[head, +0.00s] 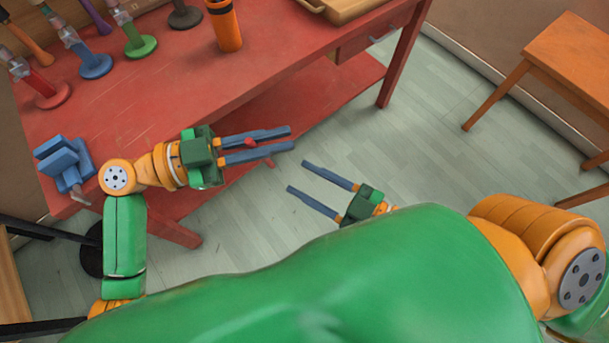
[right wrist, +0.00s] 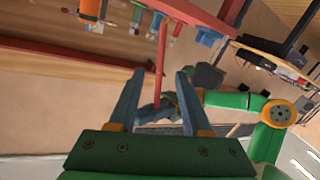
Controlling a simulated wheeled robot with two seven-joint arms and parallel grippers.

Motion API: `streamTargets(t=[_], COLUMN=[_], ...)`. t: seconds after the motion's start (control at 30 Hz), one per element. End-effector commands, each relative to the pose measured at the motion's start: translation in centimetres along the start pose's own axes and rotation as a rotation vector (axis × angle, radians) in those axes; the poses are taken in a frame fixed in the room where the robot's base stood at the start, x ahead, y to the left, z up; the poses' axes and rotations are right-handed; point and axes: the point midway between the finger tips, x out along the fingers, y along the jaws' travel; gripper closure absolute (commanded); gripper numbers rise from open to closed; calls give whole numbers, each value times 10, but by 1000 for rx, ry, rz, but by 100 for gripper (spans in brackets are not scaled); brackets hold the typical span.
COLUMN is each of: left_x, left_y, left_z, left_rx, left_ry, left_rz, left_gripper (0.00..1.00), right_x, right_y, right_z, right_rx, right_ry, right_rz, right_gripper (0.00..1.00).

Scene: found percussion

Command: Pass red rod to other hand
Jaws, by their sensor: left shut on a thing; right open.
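The red rod (head: 250,142) is between the blue fingers of my left gripper (head: 292,137), which is shut on it. Only short parts of the rod show in the head view. In the right wrist view the rod (right wrist: 161,55) stands nearly upright in the picture, its lower part at my left gripper's blue fingers. My right gripper (head: 297,176) is open and empty, just below and right of the left one in the head view. In the right wrist view the rod appears between the right gripper's fingers (right wrist: 160,72), but I cannot tell how far beyond the tips it is.
A red table (head: 180,95) with a lower shelf lies beyond my left gripper. On it are several coloured stands such as a green one (head: 139,46), an orange cylinder (head: 226,27), a wooden tray (head: 345,8) and a blue object (head: 62,160). An orange stool (head: 570,55) stands right; floor between is clear.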

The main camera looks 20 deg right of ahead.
Motion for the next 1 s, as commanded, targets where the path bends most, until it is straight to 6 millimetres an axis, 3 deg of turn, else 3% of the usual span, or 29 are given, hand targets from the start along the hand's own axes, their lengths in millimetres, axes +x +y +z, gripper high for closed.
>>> streamTargets(t=[0.1,0.37,0.8,1.0], left_x=[0,0,0,0], left_y=[0,0,0,0], left_z=[0,0,0,0], left_rx=[0,0,0,0], left_ry=[0,0,0,0], left_rz=[0,0,0,0], left_gripper=[100,100,100,100], right_x=[0,8,102,119], right_y=[-5,-5,-7,-7], right_z=[-26,-32,-39,-39], right_rx=[2,1,1,2], right_ry=[63,80,79,76], right_rz=[-20,-20,-21,-21], right_gripper=[51,51,51,51])
